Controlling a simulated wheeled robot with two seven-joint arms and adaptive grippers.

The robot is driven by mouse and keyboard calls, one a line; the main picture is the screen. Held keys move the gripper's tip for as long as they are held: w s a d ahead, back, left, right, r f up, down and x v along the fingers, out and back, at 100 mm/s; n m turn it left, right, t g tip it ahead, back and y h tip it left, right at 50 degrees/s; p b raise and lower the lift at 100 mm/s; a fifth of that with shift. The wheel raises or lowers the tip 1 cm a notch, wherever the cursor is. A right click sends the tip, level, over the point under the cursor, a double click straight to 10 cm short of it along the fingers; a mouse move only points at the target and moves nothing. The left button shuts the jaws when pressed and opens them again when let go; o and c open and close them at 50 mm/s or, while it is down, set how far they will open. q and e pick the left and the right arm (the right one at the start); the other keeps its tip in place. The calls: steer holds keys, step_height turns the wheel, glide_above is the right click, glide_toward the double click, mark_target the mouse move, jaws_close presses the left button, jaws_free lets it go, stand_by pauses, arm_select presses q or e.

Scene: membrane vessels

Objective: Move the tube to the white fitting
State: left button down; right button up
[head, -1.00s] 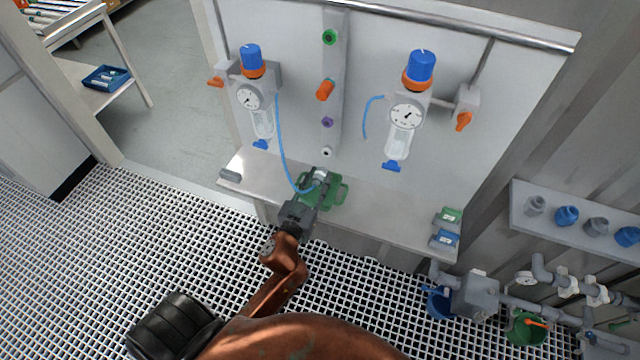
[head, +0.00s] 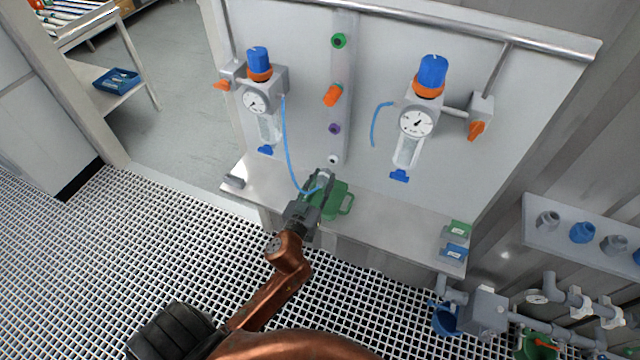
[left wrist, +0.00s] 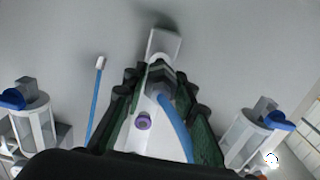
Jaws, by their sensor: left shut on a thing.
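The blue tube (head: 287,145) hangs from the left regulator and curves down to my left gripper (head: 322,182). The gripper is shut on its end. The tube also shows between the dark fingers in the left wrist view (left wrist: 174,125). The white fitting (head: 333,160) is the lowest port on the grey vertical strip, just above and beyond the fingertips in the head view. The tube end is apart from the fitting as far as I can tell. My right gripper is not in view.
The strip also bears a purple fitting (head: 334,128), an orange one (head: 333,95) and a green one (head: 339,41). A right regulator (head: 416,123) has its own blue tube (head: 376,122).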

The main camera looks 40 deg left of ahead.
mark_target(327, 171)
arm_select(q)
steer(key=shift+x, duration=1.75)
steer(key=shift+r, duration=0.1)
stand_by(0.6)
stand_by(0.5)
stand_by(0.5)
steer(key=shift+w+a, duration=0.15)
steer(key=shift+w, duration=0.35)
steer(key=c, duration=2)
jaws_free()
steer(key=o, duration=0.5)
